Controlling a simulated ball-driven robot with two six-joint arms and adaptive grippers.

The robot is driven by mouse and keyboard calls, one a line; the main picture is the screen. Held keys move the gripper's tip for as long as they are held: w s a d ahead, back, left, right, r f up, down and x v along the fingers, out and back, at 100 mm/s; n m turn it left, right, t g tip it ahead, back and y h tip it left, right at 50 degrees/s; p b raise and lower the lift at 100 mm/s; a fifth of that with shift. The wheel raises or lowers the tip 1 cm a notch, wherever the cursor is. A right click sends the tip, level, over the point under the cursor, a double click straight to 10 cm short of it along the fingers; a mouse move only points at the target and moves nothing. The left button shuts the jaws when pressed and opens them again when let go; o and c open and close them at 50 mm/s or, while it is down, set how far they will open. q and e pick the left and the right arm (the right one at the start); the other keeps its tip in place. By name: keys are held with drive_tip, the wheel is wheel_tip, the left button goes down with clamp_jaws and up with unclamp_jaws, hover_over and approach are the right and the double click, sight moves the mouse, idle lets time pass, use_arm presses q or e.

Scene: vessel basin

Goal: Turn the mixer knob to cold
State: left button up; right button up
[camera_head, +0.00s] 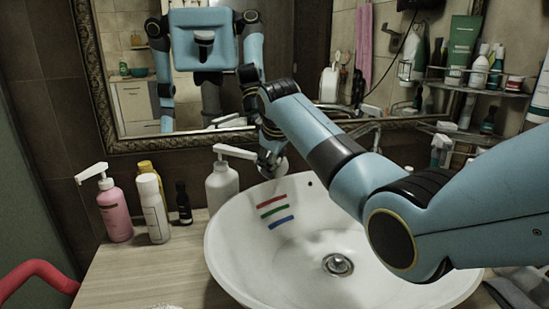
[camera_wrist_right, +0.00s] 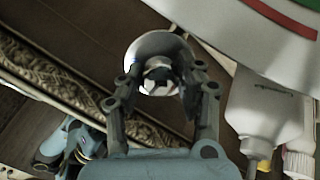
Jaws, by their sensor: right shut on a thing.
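My right gripper (camera_head: 270,160) reaches over the basin's back rim, next to a white pump bottle. In the right wrist view my right gripper (camera_wrist_right: 160,95) has its two fingers on either side of the shiny round mixer knob (camera_wrist_right: 152,47) and is shut on it. In the head view the gripper and arm hide most of the knob, so its turn angle cannot be told. The white basin (camera_head: 235,262) bears a red stripe (camera_head: 271,201), a green stripe (camera_head: 274,210) and a blue stripe (camera_head: 281,223) on its inner wall. My left gripper is not directly in view.
A white pump bottle (camera_head: 221,187) stands close left of the gripper. A pink pump bottle (camera_head: 115,211), a white bottle (camera_head: 152,210) and a dark bottle (camera_head: 183,204) stand on the wooden counter (camera_head: 135,275). A framed mirror (camera_head: 120,60) is behind, shelves (camera_head: 500,88) at right.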

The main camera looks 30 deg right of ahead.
drive_tip(key=shift+r+m+p, duration=0.2)
drive_tip(key=shift+m+p, duration=0.7)
drive_tip(key=shift+p, duration=0.05)
drive_tip(key=m+p, duration=0.2)
drive_tip(key=shift+m+y, duration=0.3)
drive_tip(key=m+p, duration=0.2)
drive_tip(key=m, duration=0.1)
drive_tip(key=shift+y, duration=0.3)
drive_tip(key=shift+f+m+p, duration=0.15)
drive_tip(key=shift+m+p, duration=1)
drive_tip(key=shift+m, duration=0.75)
drive_tip(key=o, duration=1.2)
drive_tip(key=shift+c, duration=0.2)
drive_tip(key=v, duration=1.2)
drive_tip(key=shift+d, duration=0.3)
